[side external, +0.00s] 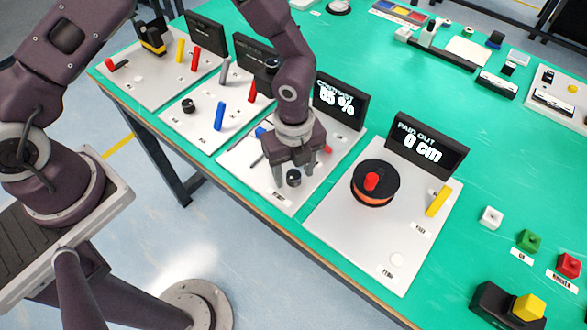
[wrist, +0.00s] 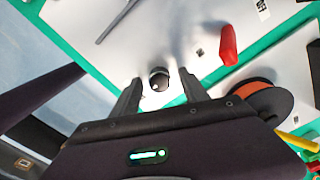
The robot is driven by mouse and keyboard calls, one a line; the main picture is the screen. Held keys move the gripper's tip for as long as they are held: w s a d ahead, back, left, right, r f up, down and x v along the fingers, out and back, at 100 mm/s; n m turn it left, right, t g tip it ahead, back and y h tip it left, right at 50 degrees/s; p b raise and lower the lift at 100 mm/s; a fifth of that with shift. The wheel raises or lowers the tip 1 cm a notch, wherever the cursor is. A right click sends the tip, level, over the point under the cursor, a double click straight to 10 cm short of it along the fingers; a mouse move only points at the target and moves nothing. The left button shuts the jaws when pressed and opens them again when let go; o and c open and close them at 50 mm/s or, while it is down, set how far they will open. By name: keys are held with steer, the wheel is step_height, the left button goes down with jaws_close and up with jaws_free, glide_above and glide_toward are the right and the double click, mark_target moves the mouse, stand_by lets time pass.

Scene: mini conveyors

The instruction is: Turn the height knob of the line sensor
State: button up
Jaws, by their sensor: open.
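A small black knob (side external: 293,178) stands near the front edge of a white panel (side external: 330,165), and its label is too small to read. My gripper (side external: 295,172) is over it, pointing down, with fingers apart on either side of the knob. In the wrist view the knob (wrist: 159,78) shows between the open fingertips (wrist: 160,86), with a gap on both sides. I cannot tell whether the fingertips are level with it. A black display (side external: 340,100) behind the panel reads 65 %, its upper line partly unclear.
A red handle (wrist: 228,45) and a grey rod (wrist: 116,22) are on the same panel. To the right, a panel carries a black and orange reel (side external: 375,183) and a display reading 0 cm (side external: 425,146). To the left are panels with coloured levers (side external: 220,116).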

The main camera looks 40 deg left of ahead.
jaws_close()
steer(key=shift+n, duration=0.3)
steer(key=n, duration=0.5)
steer(key=shift+n, duration=0.4)
steer(key=n, duration=0.5)
steer(key=shift+r+n, duration=0.1)
steer(key=shift+n, duration=0.2)
jaws_free()
